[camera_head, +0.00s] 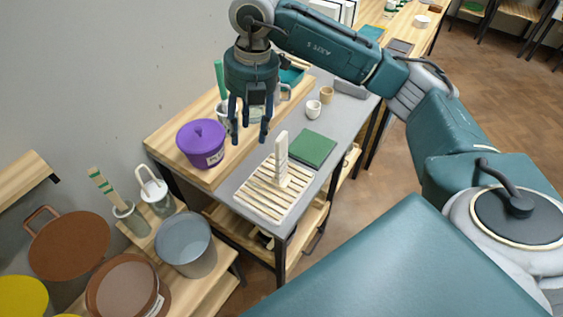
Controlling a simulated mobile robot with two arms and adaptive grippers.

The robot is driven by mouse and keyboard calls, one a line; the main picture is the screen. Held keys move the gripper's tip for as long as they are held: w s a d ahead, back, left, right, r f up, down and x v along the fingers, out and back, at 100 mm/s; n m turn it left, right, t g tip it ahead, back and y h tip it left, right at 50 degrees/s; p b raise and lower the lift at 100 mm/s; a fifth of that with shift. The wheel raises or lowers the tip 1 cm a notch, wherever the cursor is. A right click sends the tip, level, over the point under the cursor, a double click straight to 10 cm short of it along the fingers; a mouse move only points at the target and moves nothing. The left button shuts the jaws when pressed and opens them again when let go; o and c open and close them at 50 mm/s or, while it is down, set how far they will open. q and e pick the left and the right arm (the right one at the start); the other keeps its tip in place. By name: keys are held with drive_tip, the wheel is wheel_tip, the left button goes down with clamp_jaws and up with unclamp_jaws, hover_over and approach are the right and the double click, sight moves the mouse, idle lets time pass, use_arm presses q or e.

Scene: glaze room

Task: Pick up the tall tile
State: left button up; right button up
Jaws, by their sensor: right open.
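The tall tile (281,158) is a narrow, pale, upright piece standing on the slatted wooden rack (262,205), near its back end. My right gripper (250,138) points straight down with its fingers apart. Nothing is between the fingers, and I see no contact with the tile. My left gripper is not in view.
A green square (312,149) lies right of the tile on the grey tabletop. A white cup (313,109) and a tan cup (326,95) stand behind. Buckets fill the lower left.

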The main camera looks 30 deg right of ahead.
sight(279, 137)
drive_tip(key=d+h, duration=0.1)
drive_tip(key=d, duration=0.1)
drive_tip(key=d+r+m+h, duration=0.1)
drive_tip(key=d, duration=0.2)
drive_tip(key=d+m, duration=0.1)
drive_tip(key=d, duration=0.1)
drive_tip(key=shift+s+d+r+h, duration=0.2)
drive_tip(key=shift+d+r+h, duration=0.15)
drive_tip(key=shift+r+h, duration=0.05)
drive_tip(key=f, duration=0.4)
drive_tip(key=shift+w+d+f, duration=0.1)
drive_tip(key=shift+w+d, duration=0.1)
drive_tip(key=shift+d, duration=0.1)
wheel_tip(279, 137, down, 5)
drive_tip(key=p, duration=0.3)
drive_tip(key=shift+d+r, duration=0.1)
drive_tip(key=shift+r, duration=0.1)
drive_tip(key=shift+d+f, duration=0.1)
drive_tip(key=shift+f, duration=0.5)
drive_tip(key=shift+r, duration=0.1)
clamp_jaws()
